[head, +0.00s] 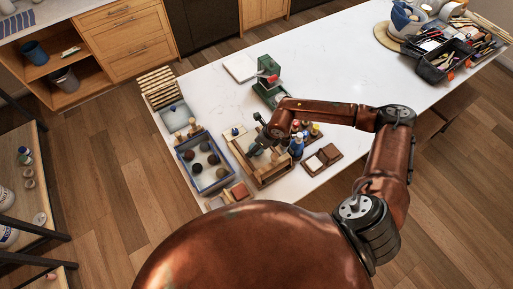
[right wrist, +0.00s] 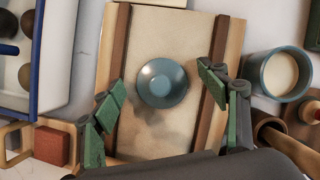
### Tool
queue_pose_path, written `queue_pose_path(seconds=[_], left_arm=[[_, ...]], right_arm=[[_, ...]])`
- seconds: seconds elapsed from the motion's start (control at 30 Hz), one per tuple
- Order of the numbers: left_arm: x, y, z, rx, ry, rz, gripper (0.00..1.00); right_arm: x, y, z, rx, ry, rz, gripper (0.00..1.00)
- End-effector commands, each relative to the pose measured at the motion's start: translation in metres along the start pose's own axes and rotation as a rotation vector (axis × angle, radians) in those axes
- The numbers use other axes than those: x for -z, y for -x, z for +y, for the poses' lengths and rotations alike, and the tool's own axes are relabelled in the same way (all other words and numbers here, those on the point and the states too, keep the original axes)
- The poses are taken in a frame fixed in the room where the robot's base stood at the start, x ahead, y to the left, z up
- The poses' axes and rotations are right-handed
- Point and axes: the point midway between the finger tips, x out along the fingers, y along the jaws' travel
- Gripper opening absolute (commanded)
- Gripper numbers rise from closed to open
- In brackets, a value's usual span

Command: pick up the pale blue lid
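The pale blue lid (right wrist: 163,83) is a round, shallow disc with a small raised centre. In the right wrist view it appears over a beige board (right wrist: 150,135) between two brown wooden rails. My right gripper (right wrist: 165,93) is open, with green-padded fingers on either side of the lid and visible gaps to it. In the head view my right gripper (head: 259,146) is over the wooden rail tray (head: 271,179), and I cannot make out the lid there. My left gripper is not in view.
A blue-rimmed tray with dark balls (head: 223,184) stands left of the rail tray. A blue cup (right wrist: 281,75) stands close to the right. Small bottles (head: 296,147) and a green-and-red device (head: 268,78) are nearby. The white table's middle is clear (head: 340,70).

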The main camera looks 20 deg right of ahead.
Motion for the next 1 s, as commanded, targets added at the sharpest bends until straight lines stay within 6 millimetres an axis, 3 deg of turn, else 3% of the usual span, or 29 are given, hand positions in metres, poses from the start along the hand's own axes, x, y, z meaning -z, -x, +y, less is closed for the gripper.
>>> queue_pose_path(seconds=[0.63,1.0], left_arm=[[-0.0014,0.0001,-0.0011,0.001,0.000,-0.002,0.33],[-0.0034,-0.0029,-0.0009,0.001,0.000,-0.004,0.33]], right_arm=[[0.0000,0.0006,0.0000,0.000,-0.001,0.000,0.24],[-0.0043,0.0095,-0.0007,0.001,-0.001,-0.001,0.22]])
